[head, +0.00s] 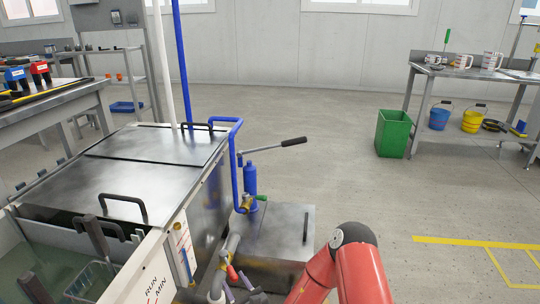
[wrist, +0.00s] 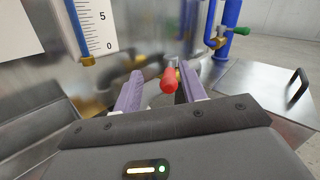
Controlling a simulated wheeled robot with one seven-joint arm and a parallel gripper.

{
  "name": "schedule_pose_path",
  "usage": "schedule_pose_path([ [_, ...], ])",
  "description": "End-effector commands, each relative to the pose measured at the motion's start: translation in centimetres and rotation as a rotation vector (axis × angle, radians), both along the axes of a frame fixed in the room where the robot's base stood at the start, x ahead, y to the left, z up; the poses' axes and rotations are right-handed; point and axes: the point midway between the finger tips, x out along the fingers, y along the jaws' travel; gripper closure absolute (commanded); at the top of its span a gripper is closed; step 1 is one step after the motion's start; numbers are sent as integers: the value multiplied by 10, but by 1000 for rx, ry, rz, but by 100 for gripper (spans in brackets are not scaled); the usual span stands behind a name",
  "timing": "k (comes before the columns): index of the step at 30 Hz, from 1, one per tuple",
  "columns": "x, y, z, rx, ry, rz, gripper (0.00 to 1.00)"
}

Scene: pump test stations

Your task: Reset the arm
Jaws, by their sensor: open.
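My gripper (wrist: 159,84) shows in the wrist view with two purple fingers spread apart. A red-tipped handle (wrist: 169,80) on a pipe shows in the gap between the fingers; I cannot tell how deep between them it lies. No contact shows. In the head view the red handle (head: 232,272) sits on a grey pipe at the tank's front right, and my gripper (head: 239,290) is just below it, partly cut off by the lower edge. My red arm (head: 345,272) reaches in from the lower right.
A steel tank (head: 155,145) with black-handled lids stands at left. A blue pump (head: 250,182) with a long lever (head: 280,146) stands behind the handle. A scale (wrist: 93,22) hangs on the tank wall. A green bin (head: 393,134) stands farther right; the floor between is clear.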

Motion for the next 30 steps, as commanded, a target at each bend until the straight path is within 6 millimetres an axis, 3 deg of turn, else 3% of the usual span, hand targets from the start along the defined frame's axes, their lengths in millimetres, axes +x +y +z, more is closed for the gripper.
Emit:
schedule_pose_path([
  [1,1,5,24,3,-52,60,59],
  [6,-17,26,100,-6,-226,330,59],
  [12,-63,37,168,-103,-395,650,59],
  [20,-133,25,216,-360,-557,1021,59],
  [26,-179,-7,230,-648,-635,1242,59],
  [30,-203,-39,235,-885,-665,1353,59],
])
